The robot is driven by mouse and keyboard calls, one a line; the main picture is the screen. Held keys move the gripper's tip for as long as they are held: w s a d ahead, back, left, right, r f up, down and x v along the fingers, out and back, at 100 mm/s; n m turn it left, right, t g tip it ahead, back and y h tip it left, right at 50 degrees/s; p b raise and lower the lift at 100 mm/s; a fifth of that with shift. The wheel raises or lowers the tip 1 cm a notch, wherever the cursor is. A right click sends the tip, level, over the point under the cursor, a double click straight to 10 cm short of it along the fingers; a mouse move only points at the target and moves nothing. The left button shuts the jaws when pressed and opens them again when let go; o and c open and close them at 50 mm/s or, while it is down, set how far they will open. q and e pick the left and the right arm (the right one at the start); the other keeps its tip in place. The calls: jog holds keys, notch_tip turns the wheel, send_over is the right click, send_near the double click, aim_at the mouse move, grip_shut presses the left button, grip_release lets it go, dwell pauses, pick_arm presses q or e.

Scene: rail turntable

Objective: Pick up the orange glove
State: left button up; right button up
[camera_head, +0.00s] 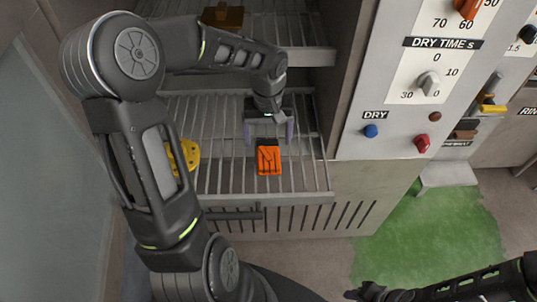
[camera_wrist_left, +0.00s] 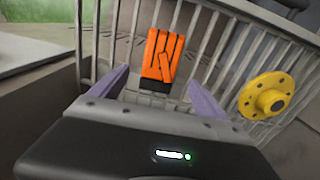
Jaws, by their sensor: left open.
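The orange glove (camera_head: 268,159) with a dark cuff lies on a wire rack shelf (camera_head: 230,178) in the head view. It also shows in the left wrist view (camera_wrist_left: 162,58), with its dark cuff toward my gripper. My left gripper (camera_head: 269,132) is open, its two purple fingers apart, just behind the glove's dark end. In the left wrist view my left gripper (camera_wrist_left: 158,88) has a finger on each side of the cuff's line, and nothing is held between them. My right arm shows in part at the lower right of the head view; its fingertips are not clear.
A yellow round flanged part (camera_head: 184,155) lies on the same rack, partly behind my left arm; it also shows in the left wrist view (camera_wrist_left: 266,95). An upper shelf (camera_head: 290,55) is above. A control panel (camera_head: 415,85) with knobs stands to the right.

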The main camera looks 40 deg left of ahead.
aim_at(268, 152)
pick_arm(q)
jog(key=shift+f, duration=0.2)
notch_tip(268, 152, down, 5)
jog(key=shift+d+p, duration=0.1)
jog(key=shift+p, duration=0.5)
jog(key=shift+c, duration=0.5)
jog(key=c, duration=1.3)
